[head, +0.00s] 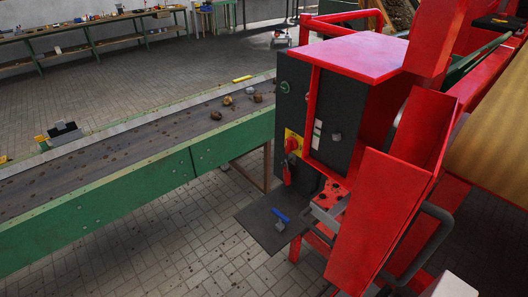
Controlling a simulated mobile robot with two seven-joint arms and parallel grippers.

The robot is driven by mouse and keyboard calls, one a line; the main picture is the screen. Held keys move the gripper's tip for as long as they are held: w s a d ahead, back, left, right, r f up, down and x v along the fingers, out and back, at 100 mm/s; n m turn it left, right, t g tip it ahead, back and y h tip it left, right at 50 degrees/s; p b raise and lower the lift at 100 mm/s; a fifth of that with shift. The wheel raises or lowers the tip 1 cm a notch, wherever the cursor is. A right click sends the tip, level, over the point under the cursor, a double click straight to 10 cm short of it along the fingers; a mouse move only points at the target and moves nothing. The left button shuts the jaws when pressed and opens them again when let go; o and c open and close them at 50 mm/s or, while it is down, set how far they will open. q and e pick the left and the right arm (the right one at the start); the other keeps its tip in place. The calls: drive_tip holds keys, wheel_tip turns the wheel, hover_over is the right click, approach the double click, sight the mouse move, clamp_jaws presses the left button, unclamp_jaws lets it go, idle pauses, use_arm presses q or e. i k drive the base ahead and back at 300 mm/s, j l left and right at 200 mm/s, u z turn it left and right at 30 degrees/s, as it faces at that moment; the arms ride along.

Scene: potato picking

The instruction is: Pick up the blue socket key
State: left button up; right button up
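The blue socket key (281,215) is a small blue bar with a grey part just below it. It lies on a dark flat shelf (258,228) that sticks out low on the left of the red machine (365,55). Nothing covers the key from this view, but it is small in the picture. Neither of my grippers can be made out in the head view. A pale part shows at the bottom right edge, and I cannot tell what it is.
A green-sided conveyor (130,205) with potatoes and clods runs left of the machine. A red panel (385,210) and a dark bent handle (425,245) stand right of the shelf. Tiled floor (190,255) in front is open. A workbench (85,45) stands far back.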

sight(279, 227)
drive_tip(key=i+j, duration=0.1)
drive_tip(key=i+j+u, duration=0.55)
drive_tip(key=i, duration=0.35)
drive_tip(key=i+j+z, duration=0.1)
drive_tip(key=i, duration=0.2)
drive_tip(key=i+j+z, duration=0.3)
drive_tip(key=z, duration=0.35)
drive_tip(key=i+j+z, duration=0.2)
drive_tip(key=z, duration=0.3)
drive_tip(key=i+j+z, duration=0.15)
drive_tip(key=j+z, duration=0.2)
drive_tip(key=z, duration=0.15)
drive_tip(key=j+z, duration=0.3)
drive_tip(key=z, duration=0.2)
drive_tip(key=j+z, duration=0.45)
drive_tip(key=i+l, duration=0.05)
drive_tip(key=l, duration=0.05)
